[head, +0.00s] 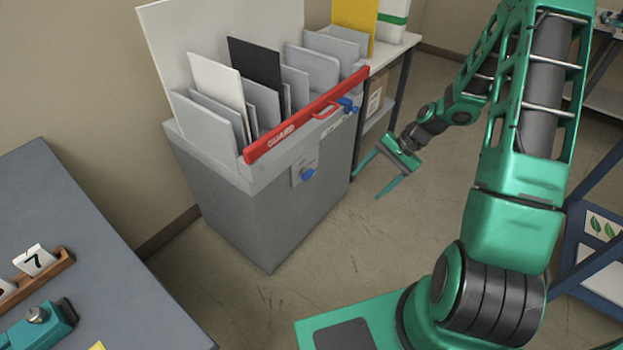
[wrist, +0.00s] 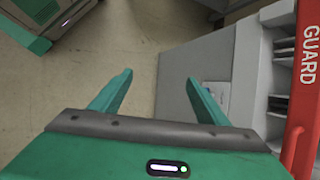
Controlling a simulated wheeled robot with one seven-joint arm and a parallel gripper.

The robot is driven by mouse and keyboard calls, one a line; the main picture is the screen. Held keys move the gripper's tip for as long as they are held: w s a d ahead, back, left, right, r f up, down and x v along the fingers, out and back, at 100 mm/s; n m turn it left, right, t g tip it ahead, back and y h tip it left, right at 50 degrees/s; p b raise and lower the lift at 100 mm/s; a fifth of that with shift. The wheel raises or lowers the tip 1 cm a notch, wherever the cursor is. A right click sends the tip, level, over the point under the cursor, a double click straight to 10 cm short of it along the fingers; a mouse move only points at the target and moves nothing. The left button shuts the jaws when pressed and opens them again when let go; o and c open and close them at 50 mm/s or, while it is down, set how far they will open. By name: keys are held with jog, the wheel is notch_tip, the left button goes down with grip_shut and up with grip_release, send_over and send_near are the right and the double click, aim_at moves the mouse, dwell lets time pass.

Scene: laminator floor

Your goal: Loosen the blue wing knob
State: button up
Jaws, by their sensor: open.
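Two blue parts show on the grey cabinet in the head view. One blue part (head: 348,104) sits at the right end of the red guard bar. A blue knob (head: 307,174) sits on a small plate on the cabinet's front. I cannot tell for certain which is the wing knob. My gripper (head: 367,186) is open and empty, to the right of the cabinet and apart from both blue parts.
The grey cabinet (head: 255,215) holds several upright panels behind the red guard bar (head: 300,118), which also shows in the wrist view (wrist: 306,70). A grey table (head: 90,240) stands at left, a shelf table (head: 385,58) behind. Floor right of the cabinet is clear.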

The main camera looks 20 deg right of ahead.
jog(key=w+a+f+m+t+y, duration=0.45)
jog(key=w+a+f+m, duration=0.2)
jog(key=f, duration=0.45)
jog(key=m+t, duration=1)
jog(key=m, duration=0.2)
send_near(311, 176)
jog(key=shift+g+h, duration=0.25)
jog(key=x, duration=0.9)
jog(key=shift+w+r, duration=0.1)
jog(key=shift+r, duration=0.15)
jog(key=c, duration=1.1)
jog(key=shift+o, duration=0.2)
jog(key=shift+a, duration=0.15)
jog(key=shift+n, duration=0.25)
